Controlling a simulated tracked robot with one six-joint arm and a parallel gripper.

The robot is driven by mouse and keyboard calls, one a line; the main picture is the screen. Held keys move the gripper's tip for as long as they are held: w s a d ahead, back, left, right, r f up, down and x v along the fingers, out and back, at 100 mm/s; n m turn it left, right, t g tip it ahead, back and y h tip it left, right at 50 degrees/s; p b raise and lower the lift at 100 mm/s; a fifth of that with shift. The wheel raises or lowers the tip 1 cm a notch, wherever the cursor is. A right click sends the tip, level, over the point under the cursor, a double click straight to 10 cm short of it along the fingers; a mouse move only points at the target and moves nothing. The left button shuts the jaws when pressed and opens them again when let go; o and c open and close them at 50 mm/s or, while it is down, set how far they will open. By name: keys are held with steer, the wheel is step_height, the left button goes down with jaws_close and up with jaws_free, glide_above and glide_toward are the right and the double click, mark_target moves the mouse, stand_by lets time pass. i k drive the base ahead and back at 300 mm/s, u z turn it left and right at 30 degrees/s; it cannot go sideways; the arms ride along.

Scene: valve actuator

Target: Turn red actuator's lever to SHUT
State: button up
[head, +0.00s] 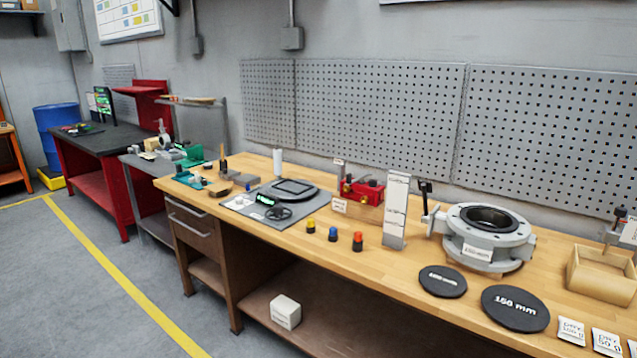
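The red actuator (368,191) sits on a wooden block near the back of the long wooden workbench, in the middle of the head view. It has small yellow parts on its front and a white label (339,206) at its front left. A grey upright piece with a small tag (339,170) stands at its left end. I cannot clearly make out its lever or read any SHUT mark at this size. My gripper is not in view.
A tall white sign stand (396,210) is close right of the actuator. A large grey flanged valve (482,236) with a dark-handled lever stands further right. Small yellow, blue and orange knobs (333,234) are in front. Black discs (515,307) lie at front right. A pegboard (378,115) is behind.

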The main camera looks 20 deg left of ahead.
mark_target(349, 181)
steer(key=u, duration=1)
steer(key=i, duration=1.05)
steer(key=u, duration=0.5)
steer(key=i, duration=0.95)
